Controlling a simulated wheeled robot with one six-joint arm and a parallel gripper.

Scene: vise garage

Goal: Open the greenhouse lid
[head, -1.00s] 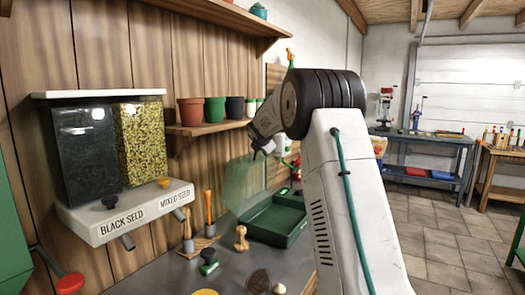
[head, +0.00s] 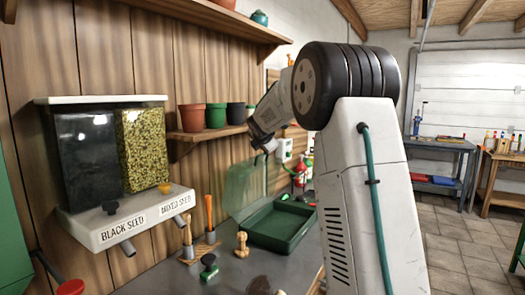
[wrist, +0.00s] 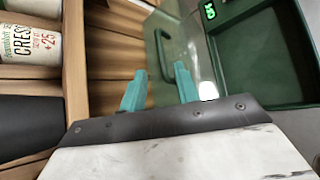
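The greenhouse is a dark green tray (head: 262,240) on the grey bench, with a clear greenish lid (head: 240,188). The lid stands raised at the tray's wall-side edge. In the wrist view the lid (wrist: 185,38) has a green loop handle (wrist: 160,45), and part of the tray (wrist: 255,65) shows at the right. My gripper (head: 264,147) is near the lid's top edge in the head view. In the wrist view its two teal fingers (wrist: 160,76) are apart with nothing clasped. The handle shows just beyond and between the fingertips; contact cannot be told.
A shelf with pots (head: 215,116) and a seed dispenser (head: 125,218) are on the wooden wall at the left. Hand tools (head: 208,215), a wooden piece (head: 241,244) and a green-topped stamp (head: 208,266) stand on the bench.

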